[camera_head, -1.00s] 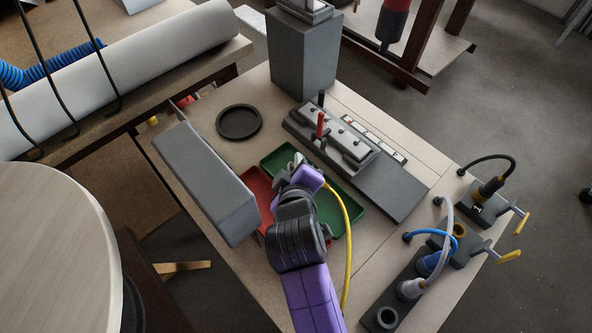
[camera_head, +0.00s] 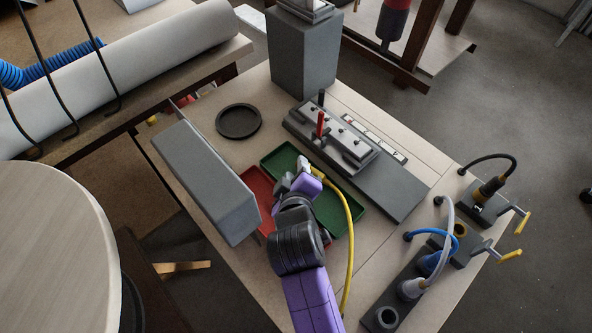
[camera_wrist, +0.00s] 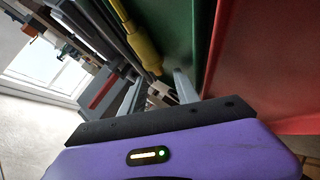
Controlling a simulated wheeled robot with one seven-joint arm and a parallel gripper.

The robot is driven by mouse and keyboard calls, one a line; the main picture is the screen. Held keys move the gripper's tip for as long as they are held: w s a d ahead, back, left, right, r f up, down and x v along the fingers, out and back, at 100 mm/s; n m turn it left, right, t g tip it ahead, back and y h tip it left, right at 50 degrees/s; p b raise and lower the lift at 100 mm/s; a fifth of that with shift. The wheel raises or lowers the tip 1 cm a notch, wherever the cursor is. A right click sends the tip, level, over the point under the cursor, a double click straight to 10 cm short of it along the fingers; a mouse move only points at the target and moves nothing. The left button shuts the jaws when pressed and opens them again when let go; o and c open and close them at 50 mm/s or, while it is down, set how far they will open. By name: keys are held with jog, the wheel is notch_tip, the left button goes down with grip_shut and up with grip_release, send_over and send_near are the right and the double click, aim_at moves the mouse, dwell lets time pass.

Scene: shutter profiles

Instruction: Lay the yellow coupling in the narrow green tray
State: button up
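The yellow coupling (camera_wrist: 143,42) is on the end of a yellow hose (camera_head: 349,225). In the head view the coupling (camera_head: 317,172) lies over the narrow green tray (camera_head: 335,212), with its pale tip towards the back. In the wrist view it lies against the tray's green floor; whether it rests fully on the floor is hard to tell. My gripper (camera_wrist: 157,78) is open. Its two fingers stand apart near the coupling's tip and do not appear clamped on it. In the head view my purple and black wrist hides part of the tray.
A red tray (camera_head: 259,184) adjoins the green tray on the left, beside a tall grey block (camera_head: 205,180). A grey fixture with a red handle (camera_head: 320,124) stands behind. Blue and grey hoses in a connector block (camera_head: 388,318) stand at right. A black round dish (camera_head: 239,121) is at back left.

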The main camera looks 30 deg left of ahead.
jog(key=shift+r, duration=0.15)
jog(key=v, duration=1.2)
